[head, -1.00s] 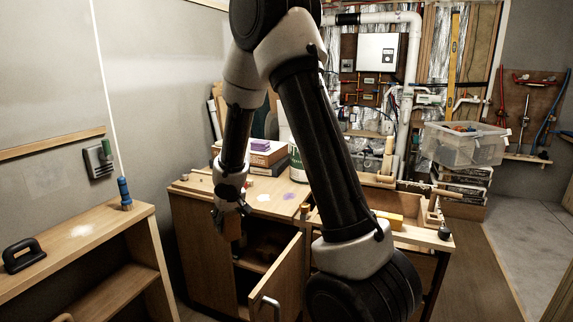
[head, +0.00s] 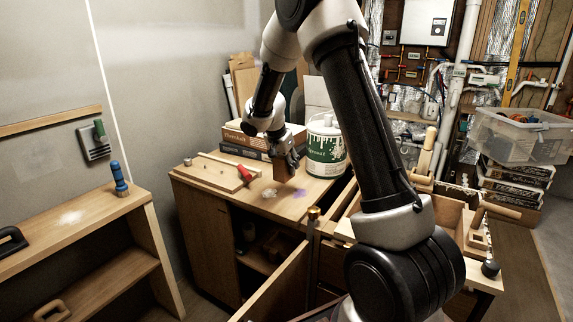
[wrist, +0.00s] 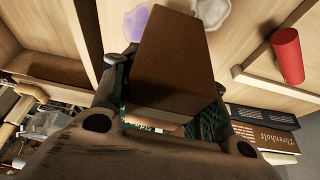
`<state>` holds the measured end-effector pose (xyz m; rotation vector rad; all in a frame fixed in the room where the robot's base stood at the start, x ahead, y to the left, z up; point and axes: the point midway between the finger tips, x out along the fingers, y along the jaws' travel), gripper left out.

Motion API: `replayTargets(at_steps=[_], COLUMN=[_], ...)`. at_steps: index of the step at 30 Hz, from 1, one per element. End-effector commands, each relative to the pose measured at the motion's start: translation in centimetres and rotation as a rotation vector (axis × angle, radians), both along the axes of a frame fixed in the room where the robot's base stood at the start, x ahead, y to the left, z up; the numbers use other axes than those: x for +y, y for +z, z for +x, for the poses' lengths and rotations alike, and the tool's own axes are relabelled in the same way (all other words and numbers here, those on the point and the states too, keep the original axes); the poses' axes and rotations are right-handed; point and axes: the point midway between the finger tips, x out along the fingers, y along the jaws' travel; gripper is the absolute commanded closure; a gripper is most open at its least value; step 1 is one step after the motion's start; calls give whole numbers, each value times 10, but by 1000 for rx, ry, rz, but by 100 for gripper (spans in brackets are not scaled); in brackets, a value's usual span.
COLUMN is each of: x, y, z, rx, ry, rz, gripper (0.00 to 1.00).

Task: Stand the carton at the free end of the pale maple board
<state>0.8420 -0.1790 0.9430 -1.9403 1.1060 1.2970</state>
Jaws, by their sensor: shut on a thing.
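My gripper (head: 287,156) is shut on a brown carton (head: 286,166), held above the worktop near the green-and-white can. In the wrist view the carton (wrist: 172,62) fills the middle, between the fingers (wrist: 170,105). A pale board (head: 216,173), which looks like the maple board, lies on the worktop to the left of my gripper. A red cylinder (head: 245,174) is at its right-hand part. The board's edge (wrist: 262,82) and the red cylinder (wrist: 288,56) also show at right in the wrist view. The far side of the carton is hidden.
The can (head: 327,160) stands close to the right of the carton. Books (head: 247,139) lie behind. White (head: 268,193) and purple (head: 300,193) patches mark the worktop (head: 275,211) in front. A cabinet door (head: 276,286) stands open below. A low shelf (head: 90,225) is at left.

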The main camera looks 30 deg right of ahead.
Motion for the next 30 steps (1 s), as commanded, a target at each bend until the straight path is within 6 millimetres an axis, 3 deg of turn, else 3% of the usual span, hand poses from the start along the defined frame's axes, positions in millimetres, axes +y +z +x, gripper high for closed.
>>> replayTargets(at_steps=[5, 21, 30], x=[2, 1, 2], y=[0, -52, -60], z=[-1, -1, -1], rx=[-1, 1, -2], ry=[3, 5, 5], rz=[0, -2, 0], gripper=[82, 82, 82])
